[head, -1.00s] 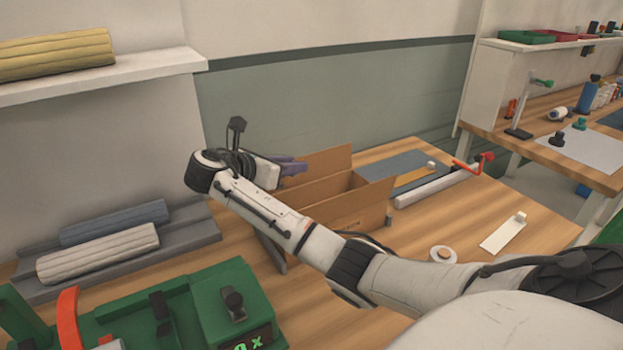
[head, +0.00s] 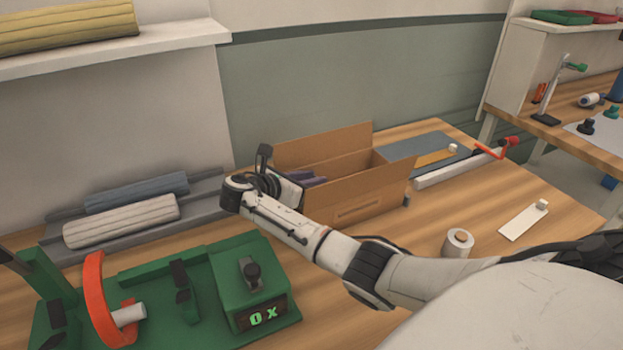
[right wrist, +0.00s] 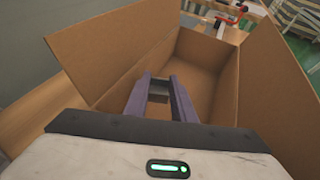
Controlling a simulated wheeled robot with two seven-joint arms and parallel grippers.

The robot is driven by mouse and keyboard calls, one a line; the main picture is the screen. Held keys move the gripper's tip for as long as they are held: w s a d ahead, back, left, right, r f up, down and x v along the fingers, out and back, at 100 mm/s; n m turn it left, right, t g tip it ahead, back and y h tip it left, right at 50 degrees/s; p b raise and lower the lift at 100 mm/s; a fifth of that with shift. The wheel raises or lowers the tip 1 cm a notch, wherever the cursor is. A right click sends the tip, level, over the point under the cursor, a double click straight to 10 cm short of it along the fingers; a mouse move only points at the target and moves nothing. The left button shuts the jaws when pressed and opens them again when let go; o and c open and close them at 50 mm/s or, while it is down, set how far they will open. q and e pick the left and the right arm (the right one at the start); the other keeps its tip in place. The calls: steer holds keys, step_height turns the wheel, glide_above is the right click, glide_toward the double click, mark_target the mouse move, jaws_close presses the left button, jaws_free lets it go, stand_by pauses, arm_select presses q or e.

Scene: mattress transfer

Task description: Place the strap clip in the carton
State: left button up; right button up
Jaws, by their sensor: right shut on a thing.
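The carton (head: 375,205) is an open brown cardboard box on the wooden bench, with its flaps standing up. It fills much of the right wrist view (right wrist: 205,62). My right gripper (head: 312,179) is at the carton's left end, its purple fingers partly hidden by the carton and my wrist. In the right wrist view my right gripper (right wrist: 160,88) points into the carton's mouth. It is shut on a small dark grey piece, seemingly the strap clip (right wrist: 158,90), mostly hidden between the fingers. My left gripper is out of view.
A green fixture (head: 215,290) with an orange hoop stands front left. Rolls lie on a grey rack (head: 210,190) behind it. A white tape roll (head: 458,243) and a white plate (head: 524,222) lie right of the carton. A rail with a red handle (head: 465,165) lies behind.

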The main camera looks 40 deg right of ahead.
steer(key=shift+f, duration=0.1)
steer(key=shift+f, duration=0.45)
steer(key=o, duration=0.7)
steer(key=shift+s, duration=0.1)
steer(key=shift+o, duration=0.2)
steer(key=shift+r, duration=0.2)
steer(key=v, duration=0.7)
steer(key=shift+a+r, duration=0.25)
steer(key=shift+r, duration=0.3)
